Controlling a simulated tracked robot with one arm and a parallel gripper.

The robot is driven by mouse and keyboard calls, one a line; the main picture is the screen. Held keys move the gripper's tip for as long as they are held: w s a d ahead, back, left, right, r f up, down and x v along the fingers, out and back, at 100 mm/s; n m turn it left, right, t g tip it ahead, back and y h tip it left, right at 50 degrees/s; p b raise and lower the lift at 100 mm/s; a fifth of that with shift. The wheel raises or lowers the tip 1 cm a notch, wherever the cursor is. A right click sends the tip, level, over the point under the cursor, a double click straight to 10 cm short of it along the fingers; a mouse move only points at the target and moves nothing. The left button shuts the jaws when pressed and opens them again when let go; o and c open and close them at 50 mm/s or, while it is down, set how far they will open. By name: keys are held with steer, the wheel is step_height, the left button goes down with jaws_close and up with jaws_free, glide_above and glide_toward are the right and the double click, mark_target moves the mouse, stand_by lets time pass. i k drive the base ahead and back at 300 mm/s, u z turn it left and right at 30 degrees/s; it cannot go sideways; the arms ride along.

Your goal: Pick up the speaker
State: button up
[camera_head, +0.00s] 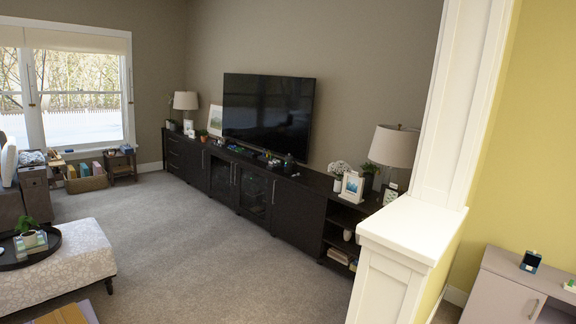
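I cannot pick out a speaker with certainty. Several small dark objects (289,164) stand on the long dark media console (297,212) below the television, too small to identify. My gripper is not in view.
A white half-wall with a column (411,226) stands close at right. A patterned ottoman (75,262) with a round dark tray (14,262) is at left. A brown-edged object (65,315) is cut off at the bottom. Carpet (210,245) between ottoman and console is clear.

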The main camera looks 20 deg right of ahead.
mark_target(287, 169)
steer(key=z, duration=0.1)
steer(key=i, duration=1.75)
steer(key=z, duration=0.35)
steer(key=i, duration=1.6)
steer(key=z, duration=0.25)
steer(key=i, duration=1.65)
steer(key=z, duration=0.25)
steer(key=i, duration=2.6)
